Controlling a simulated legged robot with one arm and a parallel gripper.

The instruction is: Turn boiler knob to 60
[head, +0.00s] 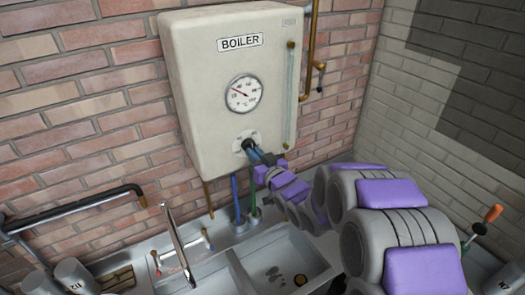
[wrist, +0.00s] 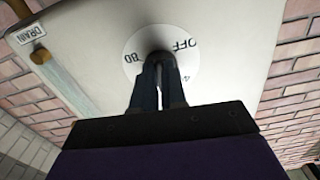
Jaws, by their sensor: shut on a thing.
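The white boiler (head: 200,105) hangs on the brick wall, with a "BOILER" label and a round gauge (head: 243,93) above its knob dial. The dial plate (head: 240,137) shows below the gauge. In the wrist view, the dial plate (wrist: 134,50) reads "OFF" at upper right and "80" at left, and the picture appears turned over. My gripper (head: 251,150) reaches the dial from the lower right. Its two dark fingers (wrist: 160,65) are closed on the dark knob (wrist: 159,42) at the dial's middle. The fingers hide most of the knob, so its pointer cannot be read.
Below the boiler is a sink (head: 268,262) with a tap (head: 176,240) at its left. Blue and green upright items stand close under my gripper. A pipe (head: 309,50) runs along the boiler's right side. A "DRAIN" label (wrist: 33,29) shows in the wrist view.

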